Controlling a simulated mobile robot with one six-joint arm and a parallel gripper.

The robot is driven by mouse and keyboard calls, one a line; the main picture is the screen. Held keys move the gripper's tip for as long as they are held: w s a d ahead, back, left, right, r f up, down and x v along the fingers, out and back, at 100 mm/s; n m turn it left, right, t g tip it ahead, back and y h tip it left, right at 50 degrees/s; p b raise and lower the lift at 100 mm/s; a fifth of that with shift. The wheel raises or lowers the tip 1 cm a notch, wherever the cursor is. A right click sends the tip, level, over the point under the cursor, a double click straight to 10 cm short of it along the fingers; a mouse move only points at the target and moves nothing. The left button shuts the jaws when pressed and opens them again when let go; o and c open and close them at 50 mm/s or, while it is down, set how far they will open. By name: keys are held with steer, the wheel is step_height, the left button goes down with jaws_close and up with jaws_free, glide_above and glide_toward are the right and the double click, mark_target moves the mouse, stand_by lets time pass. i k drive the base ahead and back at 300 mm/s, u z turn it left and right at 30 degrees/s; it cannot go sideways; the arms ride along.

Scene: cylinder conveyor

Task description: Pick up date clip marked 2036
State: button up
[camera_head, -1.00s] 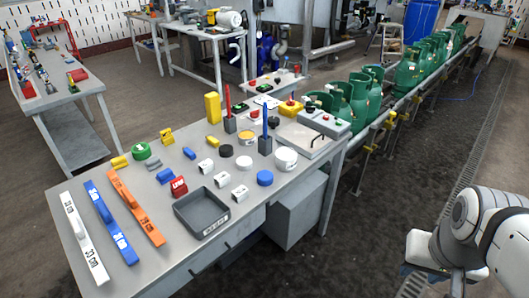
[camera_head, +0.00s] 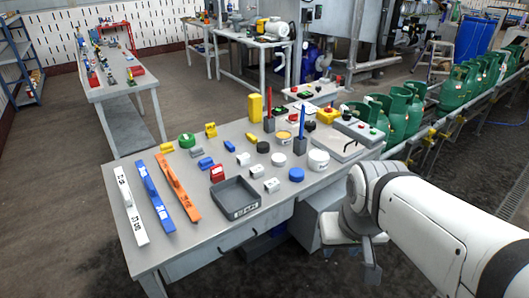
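Several small clips lie on the grey workbench (camera_head: 150,265). White ones are near the middle: one (camera_head: 243,159), another (camera_head: 256,170) and a third (camera_head: 271,185) by the tray. Blue ones (camera_head: 206,163) and a red one (camera_head: 217,173) lie to their left. The markings are too small to read, so I cannot tell which is marked 2036. My gripper (camera_head: 371,272) is at the end of my white arm, low beside the bench's right side and apart from the clips. Its fingers are too unclear to tell open from shut.
A dark grey tray (camera_head: 236,211) sits at the bench's front. White, blue and orange bars (camera_head: 131,209) lie at the left. Round lids, pen stands and a yellow block (camera_head: 255,108) stand farther back. Green gas cylinders (camera_head: 398,115) line the conveyor at right.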

mark_target(273, 184)
steer(key=z, duration=0.05)
steer(key=i, duration=1)
steer(key=u, duration=0.05)
